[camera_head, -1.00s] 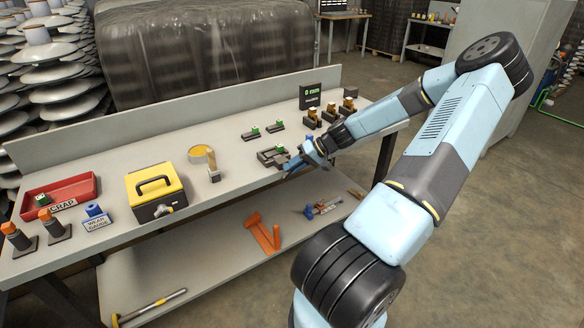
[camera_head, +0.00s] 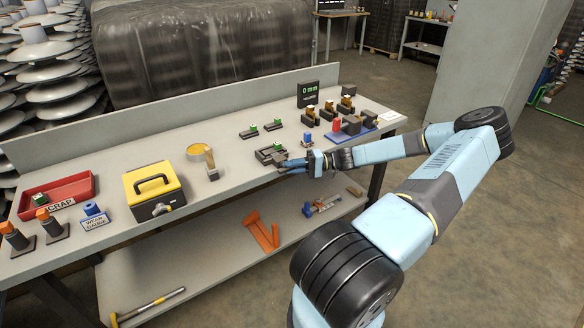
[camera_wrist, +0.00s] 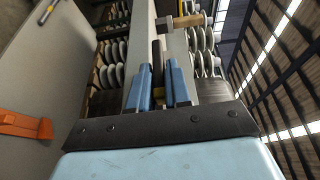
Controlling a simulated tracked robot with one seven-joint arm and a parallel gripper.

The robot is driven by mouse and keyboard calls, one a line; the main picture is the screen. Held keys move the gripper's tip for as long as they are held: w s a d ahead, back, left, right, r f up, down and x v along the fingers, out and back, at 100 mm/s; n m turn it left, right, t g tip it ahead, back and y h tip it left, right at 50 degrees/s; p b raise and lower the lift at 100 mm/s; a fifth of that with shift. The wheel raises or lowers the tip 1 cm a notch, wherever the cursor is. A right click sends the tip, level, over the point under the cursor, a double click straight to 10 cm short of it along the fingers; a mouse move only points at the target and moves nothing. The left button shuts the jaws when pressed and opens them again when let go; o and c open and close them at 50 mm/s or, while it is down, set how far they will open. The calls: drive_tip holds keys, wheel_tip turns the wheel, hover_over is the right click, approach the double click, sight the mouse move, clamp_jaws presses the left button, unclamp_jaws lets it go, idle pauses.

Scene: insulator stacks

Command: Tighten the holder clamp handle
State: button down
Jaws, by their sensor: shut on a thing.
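A dark frame-like holder (camera_head: 266,152) lies on the workbench, near its front edge. My gripper (camera_head: 281,167) is at the holder's front right side in the head view. In the wrist view its two blue fingers (camera_wrist: 159,84) are shut on a narrow dark bar (camera_wrist: 157,52), which appears to be the clamp handle. The fingers hide the lower part of the handle. The head view is too small to show the handle apart from my gripper.
A blue-capped piece (camera_head: 307,139) stands just right of the holder. A blue mat (camera_head: 347,136) with a red piece lies farther right. Two small green-topped parts are behind, a brush (camera_head: 211,163) left. An orange tool (camera_head: 261,232) is on the lower shelf.

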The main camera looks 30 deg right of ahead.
drive_tip(key=shift+d+f, duration=0.1)
drive_tip(key=shift+f, duration=0.15)
idle(0.3)
drive_tip(key=c, duration=1.2)
unclamp_jaws()
drive_tip(key=shift+r, duration=0.1)
drive_tip(key=shift+o, duration=0.2)
drive_tip(key=v, duration=1.3)
drive_tip(key=shift+d+f, duration=0.25)
drive_tip(key=shift+d, duration=0.1)
